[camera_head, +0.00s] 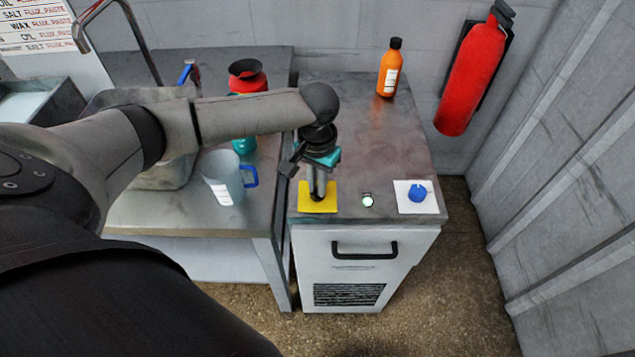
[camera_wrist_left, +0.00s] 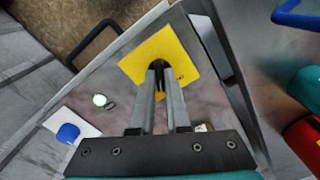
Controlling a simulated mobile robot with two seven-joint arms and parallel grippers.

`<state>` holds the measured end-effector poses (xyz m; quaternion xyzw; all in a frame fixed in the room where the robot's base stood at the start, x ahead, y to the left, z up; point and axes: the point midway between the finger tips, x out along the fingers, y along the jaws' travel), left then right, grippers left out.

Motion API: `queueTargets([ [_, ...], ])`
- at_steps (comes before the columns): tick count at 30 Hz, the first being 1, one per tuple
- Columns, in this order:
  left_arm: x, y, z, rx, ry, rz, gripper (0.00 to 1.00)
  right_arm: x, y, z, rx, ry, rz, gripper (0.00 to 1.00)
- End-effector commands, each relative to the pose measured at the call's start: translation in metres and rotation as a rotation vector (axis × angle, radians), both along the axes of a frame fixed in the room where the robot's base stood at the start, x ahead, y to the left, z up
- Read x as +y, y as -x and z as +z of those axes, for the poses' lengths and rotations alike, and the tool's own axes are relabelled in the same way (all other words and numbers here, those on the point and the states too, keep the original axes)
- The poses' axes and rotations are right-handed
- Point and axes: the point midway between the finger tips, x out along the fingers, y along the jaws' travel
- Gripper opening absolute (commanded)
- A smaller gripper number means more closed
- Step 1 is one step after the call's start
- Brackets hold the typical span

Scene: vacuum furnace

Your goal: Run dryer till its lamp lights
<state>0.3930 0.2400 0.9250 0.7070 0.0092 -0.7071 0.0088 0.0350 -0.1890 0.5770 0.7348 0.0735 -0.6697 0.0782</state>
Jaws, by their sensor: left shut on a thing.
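The dryer cabinet (camera_head: 350,262) is a grey-white box with a black front handle and a vent grille. On its top are a yellow plate (camera_head: 304,203), a small round lamp (camera_head: 367,199) and a blue knob (camera_head: 417,194) on a white plate. The lamp looks bright pale green-white, also in the left wrist view (camera_wrist_left: 99,99). My left gripper (camera_head: 318,194) points down over the yellow plate. In the left wrist view its fingertips (camera_wrist_left: 159,70) are shut on a small black control (camera_wrist_left: 157,64) on that plate. The fingers hide most of the control.
An orange bottle (camera_head: 388,70) stands at the back of the dryer top. A red extinguisher (camera_head: 472,75) hangs on the wall. A pale mug (camera_head: 222,180) with a blue handle and a red container (camera_head: 247,84) stand on the left bench. The dryer top's middle is clear.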

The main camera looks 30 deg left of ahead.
Motion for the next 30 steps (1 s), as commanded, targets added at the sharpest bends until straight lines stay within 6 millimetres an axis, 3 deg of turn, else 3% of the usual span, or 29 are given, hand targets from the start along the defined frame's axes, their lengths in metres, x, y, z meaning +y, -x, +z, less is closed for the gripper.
queueTargets([
  [11,0.000,0.000,0.004,0.002,0.000,0.085,0.00,0.000,0.000,0.023,0.000,0.000,0.000,0.00],
  [30,-0.001,0.001,0.006,0.005,0.001,0.592,0.00,0.000,0.000,0.117,0.000,0.000,0.000,0.00],
])
